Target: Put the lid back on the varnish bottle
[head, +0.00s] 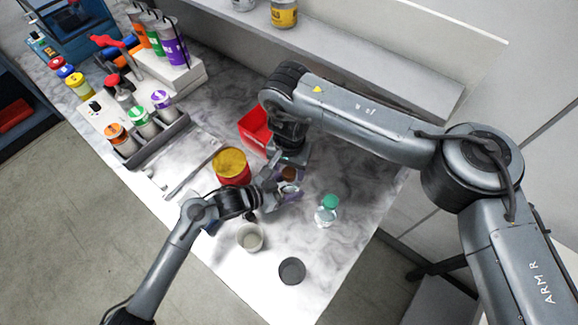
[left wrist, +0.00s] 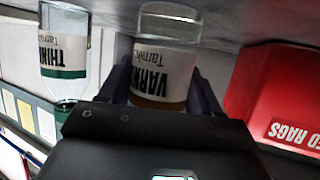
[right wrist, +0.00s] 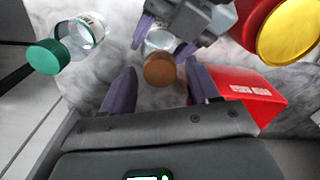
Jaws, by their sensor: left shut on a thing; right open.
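The clear varnish bottle (left wrist: 165,55) has a white label and stands between my left gripper's purple fingers (left wrist: 160,85), which are shut on it. In the head view my left gripper (head: 286,191) is at the middle of the bench. The brown lid (right wrist: 160,70) is at the bottle's mouth end; I cannot tell whether it is fully seated. It also shows in the head view (head: 289,173). My right gripper (right wrist: 160,88) is open, its fingers apart on either side of the lid. In the head view my right gripper (head: 291,163) is close to the left one.
A green-capped thinner bottle (right wrist: 80,40) stands nearby. A red rag bin (head: 254,128) and a yellow-topped red can (head: 231,164) are close to the grippers. A pale cup (head: 250,238) and a dark round dish (head: 292,270) stand toward the front. A shelf (head: 350,55) runs behind.

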